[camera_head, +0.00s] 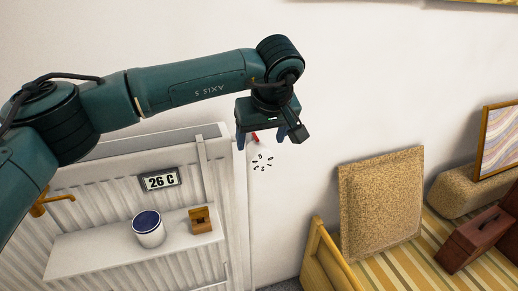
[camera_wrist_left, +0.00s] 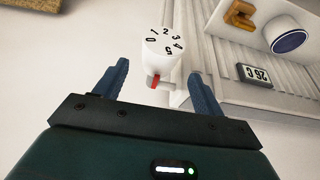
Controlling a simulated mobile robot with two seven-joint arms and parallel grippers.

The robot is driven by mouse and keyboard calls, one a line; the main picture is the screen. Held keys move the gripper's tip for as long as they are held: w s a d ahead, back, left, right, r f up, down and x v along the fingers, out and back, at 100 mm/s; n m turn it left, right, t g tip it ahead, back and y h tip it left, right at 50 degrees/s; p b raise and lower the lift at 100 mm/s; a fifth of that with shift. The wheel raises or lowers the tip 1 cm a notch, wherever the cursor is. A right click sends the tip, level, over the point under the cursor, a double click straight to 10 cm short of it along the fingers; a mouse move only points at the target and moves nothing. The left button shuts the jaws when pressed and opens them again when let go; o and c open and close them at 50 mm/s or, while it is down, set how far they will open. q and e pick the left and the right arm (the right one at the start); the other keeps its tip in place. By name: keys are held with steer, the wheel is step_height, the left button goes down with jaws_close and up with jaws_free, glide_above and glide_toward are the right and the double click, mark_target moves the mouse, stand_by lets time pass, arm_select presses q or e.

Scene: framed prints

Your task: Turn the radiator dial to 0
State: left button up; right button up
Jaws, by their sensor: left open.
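The white radiator dial (camera_wrist_left: 163,48) shows black numerals 0 to 5 in the left wrist view, with a red marker (camera_wrist_left: 155,82) on its near end. In the head view its number face (camera_head: 262,161) shows just below my left gripper (camera_head: 262,139), and the red marker shows between the fingers. My left gripper is open, and in the wrist view its blue fingers (camera_wrist_left: 160,75) stand on either side of the dial's near end. I cannot tell whether they touch it, or which number the marker points to. My right gripper is not in view.
A cork-like panel (camera_head: 382,205) and a brown box (camera_head: 474,240) are at the right.

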mark_target(259, 147)
arm_select(q)
steer(key=p+x, duration=0.1)
steer(key=x, duration=0.5)
steer(key=shift+f, duration=0.2)
steer(key=c, duration=0.9)
